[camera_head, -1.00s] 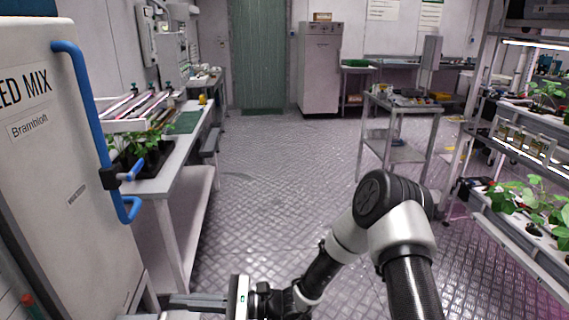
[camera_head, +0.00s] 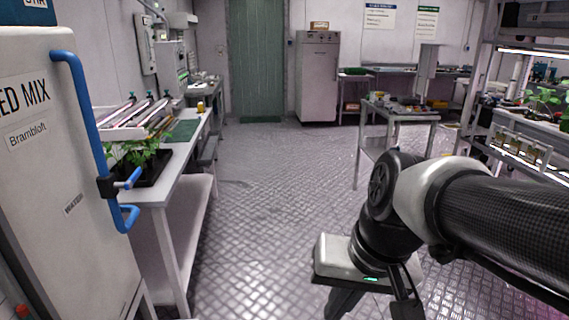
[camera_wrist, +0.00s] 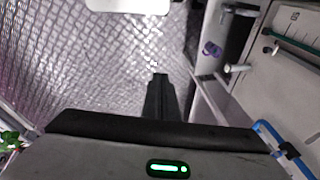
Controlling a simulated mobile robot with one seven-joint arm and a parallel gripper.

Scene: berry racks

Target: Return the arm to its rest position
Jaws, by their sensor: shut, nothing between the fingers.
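My arm reaches in from the right edge of the head view and bends at a dark elbow joint. My gripper shows at the bottom centre of the head view, over open floor, its pale body carrying a small green light; its fingertips are cut off there. In the wrist view my gripper (camera_wrist: 160,80) shows its dark fingers together, with nothing between them. The fingers touch nothing that I can see.
A white cabinet (camera_head: 45,170) with a blue handle (camera_head: 88,120) stands at the left. A bench (camera_head: 180,175) with potted plants (camera_head: 140,155) is beyond it. A trolley (camera_head: 395,115) and a plant rack (camera_head: 530,150) stand to the right. Metal floor (camera_head: 260,190) between is clear.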

